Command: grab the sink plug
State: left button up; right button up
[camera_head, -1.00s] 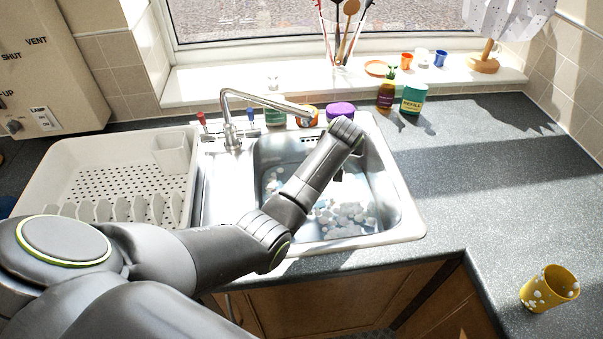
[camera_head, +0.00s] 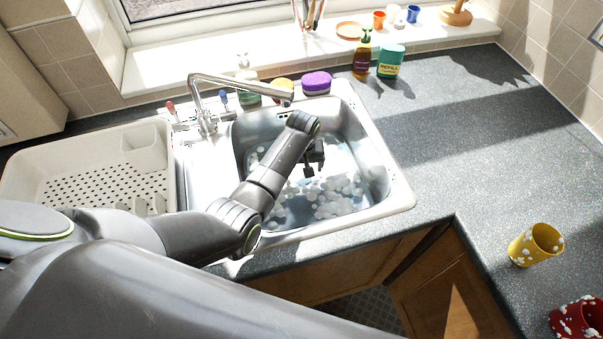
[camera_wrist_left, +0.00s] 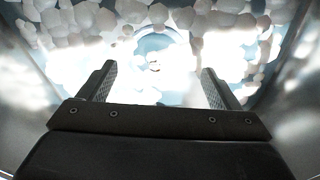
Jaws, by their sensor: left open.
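The sink basin (camera_head: 372,160) is steel and holds water with white foam clumps (camera_head: 335,195). In the left wrist view, a pale blue round shape with a small ring at its middle, apparently the sink plug (camera_wrist_left: 155,42), lies at the bottom among foam and strong glare. I cannot make out the plug in the head view. My left gripper (camera_head: 315,160) reaches down into the basin above the foam. In the wrist view its two fingers (camera_wrist_left: 158,72) are wide apart, with the plug ahead between them and nothing held. My right gripper is not in view.
The tap (camera_head: 240,85) arches over the back of the basin. A white dish rack (camera_head: 95,190) stands left. A purple sponge (camera_head: 316,82) and bottles (camera_head: 362,55) stand behind. The right counter is mostly clear.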

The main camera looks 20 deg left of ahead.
pick_arm(q)
jog(key=shift+f, duration=0.3)
jog(key=shift+w+f, duration=0.2)
jog(key=shift+f, duration=0.1)
jog(key=shift+w+a+f, duration=0.1)
jog(key=shift+w+f, duration=0.3)
jog(key=shift+f, duration=0.35)
jog(key=shift+w+f, duration=0.15)
jog(key=shift+f, duration=0.15)
jog(key=shift+f+b, duration=0.3)
jog(key=shift+f, duration=0.15)
jog(key=shift+w+f, duration=0.15)
jog(key=shift+f, duration=0.5)
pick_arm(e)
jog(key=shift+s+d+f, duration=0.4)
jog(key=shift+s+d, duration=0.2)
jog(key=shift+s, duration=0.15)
pick_arm(q)
jog(key=shift+c, duration=0.4)
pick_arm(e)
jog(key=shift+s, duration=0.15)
